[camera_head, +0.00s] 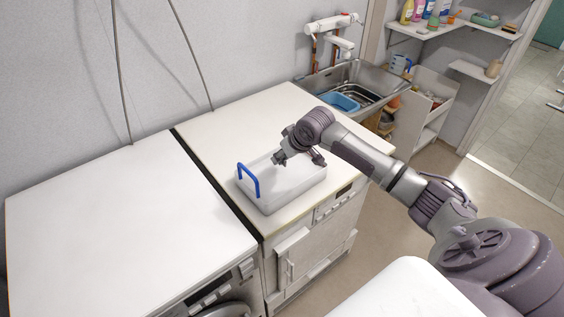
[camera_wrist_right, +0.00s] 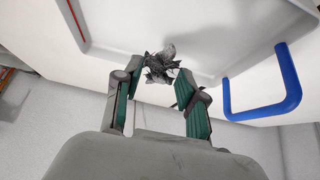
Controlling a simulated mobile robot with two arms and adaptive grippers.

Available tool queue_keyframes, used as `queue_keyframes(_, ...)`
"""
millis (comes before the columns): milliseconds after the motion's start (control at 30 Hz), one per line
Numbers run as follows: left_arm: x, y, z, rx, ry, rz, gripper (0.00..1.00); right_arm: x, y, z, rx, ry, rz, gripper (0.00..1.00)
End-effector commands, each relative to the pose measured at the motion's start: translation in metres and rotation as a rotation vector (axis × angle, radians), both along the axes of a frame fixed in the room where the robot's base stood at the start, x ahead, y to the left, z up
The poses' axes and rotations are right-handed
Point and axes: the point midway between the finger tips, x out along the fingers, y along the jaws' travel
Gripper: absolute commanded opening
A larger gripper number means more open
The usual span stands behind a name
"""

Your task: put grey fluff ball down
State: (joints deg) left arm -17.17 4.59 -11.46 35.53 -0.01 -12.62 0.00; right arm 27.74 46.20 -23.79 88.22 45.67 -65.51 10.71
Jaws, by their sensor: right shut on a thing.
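The grey fluff ball (camera_wrist_right: 160,65) is a dark, wispy clump between the fingertips of my right gripper (camera_wrist_right: 158,78) in the wrist view. The gripper is shut on it. In the head view my right gripper (camera_head: 299,160) is over the white tub (camera_head: 285,194), and the fluff is too small to make out there. The wrist view shows the tub's pale inside (camera_wrist_right: 215,22) behind the fluff. I cannot tell whether the fluff touches the tub. My left gripper is in neither view.
The tub has a blue handle (camera_head: 249,180), also in the wrist view (camera_wrist_right: 262,112). It stands on a white worktop (camera_head: 225,132) beside a washing machine top (camera_head: 110,215), which is clear. A metal sink (camera_head: 366,78) with a blue basin (camera_head: 340,102) is behind to the right.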

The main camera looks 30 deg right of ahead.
Motion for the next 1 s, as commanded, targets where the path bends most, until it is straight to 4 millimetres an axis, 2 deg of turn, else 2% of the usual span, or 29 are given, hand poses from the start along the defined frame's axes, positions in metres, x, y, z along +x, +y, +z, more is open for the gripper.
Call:
queue_keyframes(133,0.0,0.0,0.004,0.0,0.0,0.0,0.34,0.004,0.002,-0.009,-0.003,0.004,0.0,0.27)
queue_keyframes(300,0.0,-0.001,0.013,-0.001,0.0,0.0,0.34,0.003,0.002,-0.034,-0.001,0.005,-0.001,0.27)
queue_keyframes(400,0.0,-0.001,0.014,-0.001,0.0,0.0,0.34,0.003,0.002,-0.042,-0.003,0.002,0.001,0.27)
queue_keyframes(767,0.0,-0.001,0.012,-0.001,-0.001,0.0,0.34,0.003,0.002,-0.047,-0.002,0.001,0.0,0.27)
queue_keyframes(800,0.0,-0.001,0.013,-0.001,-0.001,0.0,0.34,0.003,0.002,-0.046,-0.003,0.001,0.001,0.45)
queue_keyframes(900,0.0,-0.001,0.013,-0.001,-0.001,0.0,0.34,0.003,0.002,-0.046,-0.003,0.001,0.001,0.62)
queue_keyframes(933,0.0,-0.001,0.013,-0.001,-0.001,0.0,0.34,0.003,0.002,-0.046,-0.002,0.001,0.0,0.66)
queue_keyframes(1000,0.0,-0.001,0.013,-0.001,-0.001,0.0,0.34,0.003,0.002,-0.046,-0.002,0.001,0.0,0.66)
